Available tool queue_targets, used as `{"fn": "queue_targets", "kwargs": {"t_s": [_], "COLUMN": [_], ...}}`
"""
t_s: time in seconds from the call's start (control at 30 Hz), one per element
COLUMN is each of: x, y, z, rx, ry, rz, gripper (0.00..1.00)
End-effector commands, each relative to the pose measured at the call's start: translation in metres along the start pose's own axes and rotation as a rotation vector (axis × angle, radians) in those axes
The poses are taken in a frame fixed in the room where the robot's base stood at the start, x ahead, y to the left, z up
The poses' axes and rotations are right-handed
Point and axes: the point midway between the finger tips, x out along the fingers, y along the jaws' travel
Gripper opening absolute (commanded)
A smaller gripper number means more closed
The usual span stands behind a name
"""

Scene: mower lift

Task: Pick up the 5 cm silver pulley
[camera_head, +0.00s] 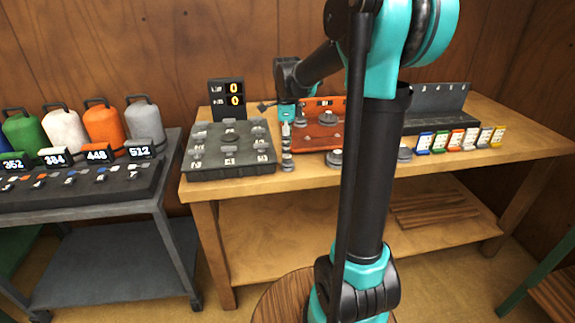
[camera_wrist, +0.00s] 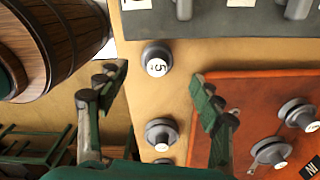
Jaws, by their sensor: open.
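A small round silver pulley (camera_wrist: 157,60) with a white label reading "5" lies on the wooden bench top in the wrist view, between the grey tray and the orange board. In the head view it appears at the bench's front (camera_head: 287,164), below my gripper (camera_head: 286,140). My gripper, also in the wrist view (camera_wrist: 161,88), is open and empty. One finger is on each side, and the pulley shows between and slightly beyond the fingertips, nearer the tray. I cannot tell the exact height gap.
A larger pulley (camera_wrist: 162,133) lies farther along the same row. The orange board (camera_wrist: 258,95) holds more pulleys. The grey tray (camera_wrist: 222,22) borders the pulley closely. A wooden barrel (camera_wrist: 50,45) stands off the bench's front edge. A display (camera_head: 228,98) reads 0 and 0.

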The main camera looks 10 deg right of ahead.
Motion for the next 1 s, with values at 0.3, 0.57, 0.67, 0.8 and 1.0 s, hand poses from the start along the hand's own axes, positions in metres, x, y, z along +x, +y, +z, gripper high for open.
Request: {"fn": "queue_targets", "kwargs": {"t_s": [0.3,0.57,0.67,0.8,1.0], "x": [0.027,0.056,0.058,0.058,0.058], "y": [0.003,0.004,0.004,0.004,0.004], "z": [-0.001,-0.001,-0.001,-0.001,-0.001], "rx": [0.000,0.000,0.000,0.000,0.000], "ry": [0.000,0.000,0.000,0.000,0.000], "rz": [0.000,0.000,0.000,0.000,0.000], "gripper": [0.66,0.66,0.66,0.66,0.44]}}
